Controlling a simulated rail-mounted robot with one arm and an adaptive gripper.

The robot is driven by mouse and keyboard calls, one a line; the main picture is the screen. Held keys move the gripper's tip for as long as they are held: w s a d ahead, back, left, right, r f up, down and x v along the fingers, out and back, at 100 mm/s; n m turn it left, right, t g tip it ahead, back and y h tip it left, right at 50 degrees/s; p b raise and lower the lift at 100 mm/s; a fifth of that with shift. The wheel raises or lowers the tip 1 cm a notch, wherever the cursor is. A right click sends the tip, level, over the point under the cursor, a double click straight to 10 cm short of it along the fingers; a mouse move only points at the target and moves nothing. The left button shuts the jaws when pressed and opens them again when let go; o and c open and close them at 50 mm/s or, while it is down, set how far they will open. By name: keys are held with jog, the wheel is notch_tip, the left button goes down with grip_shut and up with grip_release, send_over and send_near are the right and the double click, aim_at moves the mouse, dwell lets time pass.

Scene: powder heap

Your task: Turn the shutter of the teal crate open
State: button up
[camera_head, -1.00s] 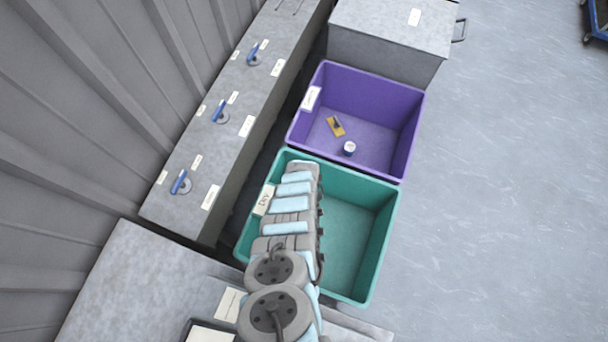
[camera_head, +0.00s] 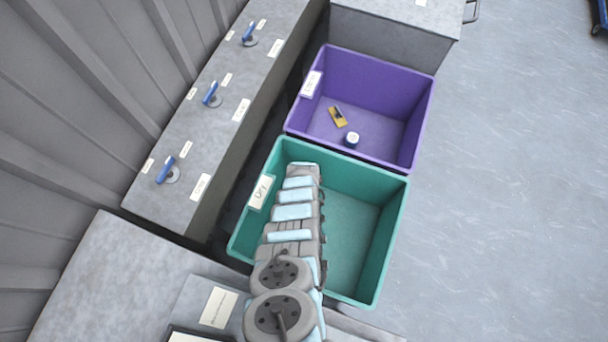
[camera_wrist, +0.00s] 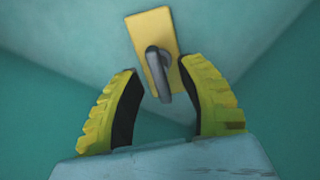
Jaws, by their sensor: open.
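The teal crate (camera_head: 392,238) stands in the middle of the head view, with a white label (camera_head: 260,191) on its left wall. My arm reaches down into it and hides part of its inside. In the wrist view, the shutter shows as a grey lever (camera_wrist: 157,72) on a yellow plate (camera_wrist: 150,28) against a teal surface. My gripper (camera_wrist: 167,75) is open, with one yellow-green finger on each side of the lever's lower end. The gripper is hidden in the head view.
A purple crate (camera_head: 426,115) adjoins the teal one, holding a yellow plate with a lever (camera_head: 338,116) and a small white-topped jar (camera_head: 352,139). A grey ledge with several blue handles (camera_head: 166,170) runs along the left.

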jog(key=shift+f, duration=0.1)
grip_shut()
